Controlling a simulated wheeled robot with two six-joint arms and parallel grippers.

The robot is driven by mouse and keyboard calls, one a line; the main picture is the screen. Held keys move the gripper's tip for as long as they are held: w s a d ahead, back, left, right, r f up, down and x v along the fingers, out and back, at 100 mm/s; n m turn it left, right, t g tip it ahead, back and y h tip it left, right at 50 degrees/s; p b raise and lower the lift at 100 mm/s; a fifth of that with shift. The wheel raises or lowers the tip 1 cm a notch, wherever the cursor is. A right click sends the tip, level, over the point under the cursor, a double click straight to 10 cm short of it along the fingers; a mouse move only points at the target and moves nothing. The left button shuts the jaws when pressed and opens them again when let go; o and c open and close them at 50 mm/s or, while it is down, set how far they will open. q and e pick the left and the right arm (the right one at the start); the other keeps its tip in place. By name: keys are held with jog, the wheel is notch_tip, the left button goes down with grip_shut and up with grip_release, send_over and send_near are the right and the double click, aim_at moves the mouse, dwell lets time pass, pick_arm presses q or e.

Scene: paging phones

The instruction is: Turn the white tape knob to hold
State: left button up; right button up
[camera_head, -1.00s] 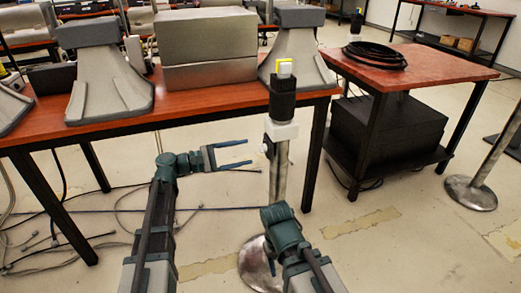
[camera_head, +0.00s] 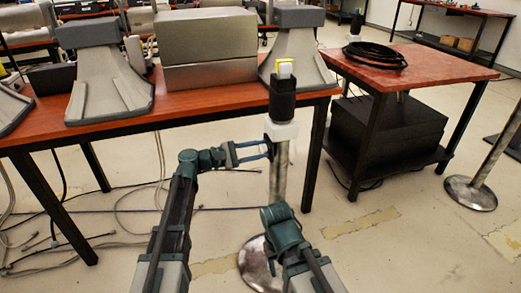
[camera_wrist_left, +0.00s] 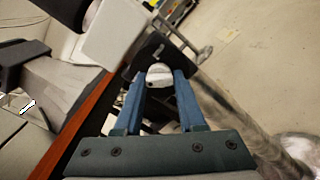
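The white tape knob (camera_wrist_left: 159,76) shows in the left wrist view as a small rounded white piece with a dark plate behind it. My left gripper (camera_wrist_left: 160,82) has one blue finger on each side of the knob, close against its sides. In the head view the left gripper (camera_head: 268,149) reaches the post just below its white block (camera_head: 281,131), and the knob is too small or hidden there. The fingers appear shut on the knob. My right arm (camera_head: 285,232) shows at the bottom middle; its fingers cannot be seen.
The post carries a black phone-like part (camera_head: 283,98) with a yellow-white top. A red-brown table (camera_head: 200,108) with grey boxes and stands is behind the left arm. A second table (camera_head: 440,68) with coiled black cable stands right. Loose cables lie on the floor at left.

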pick_arm(q)
grip_shut()
jog(key=shift+m, duration=0.3)
jog(key=m, duration=0.3)
jog(key=shift+r+m, duration=0.1)
jog(key=shift+m, duration=0.2)
jog(key=m, duration=0.4)
jog(key=shift+r+m, duration=0.1)
jog(key=shift+m, duration=0.2)
jog(key=m, duration=0.4)
jog(key=shift+p, duration=0.3)
jog(key=shift+r+m, duration=0.15)
jog(key=shift+m, duration=2.35)
